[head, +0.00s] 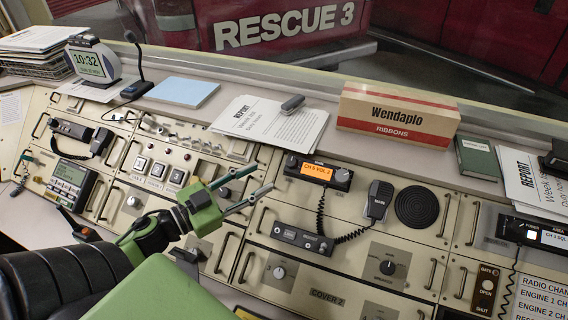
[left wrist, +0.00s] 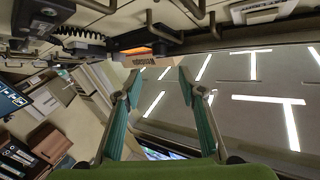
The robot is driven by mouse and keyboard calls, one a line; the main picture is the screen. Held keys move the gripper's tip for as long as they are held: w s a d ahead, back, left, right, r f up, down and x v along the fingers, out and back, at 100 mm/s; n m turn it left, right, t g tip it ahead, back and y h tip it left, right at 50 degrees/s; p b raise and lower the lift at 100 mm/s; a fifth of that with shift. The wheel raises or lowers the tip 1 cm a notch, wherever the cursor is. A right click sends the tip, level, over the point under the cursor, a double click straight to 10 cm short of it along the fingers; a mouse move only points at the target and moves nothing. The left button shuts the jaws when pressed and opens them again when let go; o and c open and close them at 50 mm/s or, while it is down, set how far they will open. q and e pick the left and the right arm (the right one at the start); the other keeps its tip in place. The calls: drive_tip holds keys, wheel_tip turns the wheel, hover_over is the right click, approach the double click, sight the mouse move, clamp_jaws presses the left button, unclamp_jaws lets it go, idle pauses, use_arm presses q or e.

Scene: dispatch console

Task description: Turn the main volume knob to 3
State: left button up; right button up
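My left gripper (head: 262,178) is open and empty, over the middle of the console and left of the radio. Its two fingers stand apart in the left wrist view (left wrist: 158,78). The radio (head: 318,172) has an orange display reading "CH 6 VOL 2", with a dark knob (head: 343,176) at its right end. My right gripper is out of view.
A hand microphone (head: 379,200) with a coiled cord hangs right of the radio, beside a round speaker (head: 417,207). Metal handles stick out along the panels. A ribbons box (head: 397,114) and report sheets (head: 270,122) lie on the ledge behind.

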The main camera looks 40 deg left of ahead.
sight(290, 162)
use_arm(q)
drive_tip(key=p+x, duration=0.1)
drive_tip(key=x, duration=0.7)
drive_tip(key=shift+w+d, duration=0.15)
drive_tip(key=shift+w, duration=0.1)
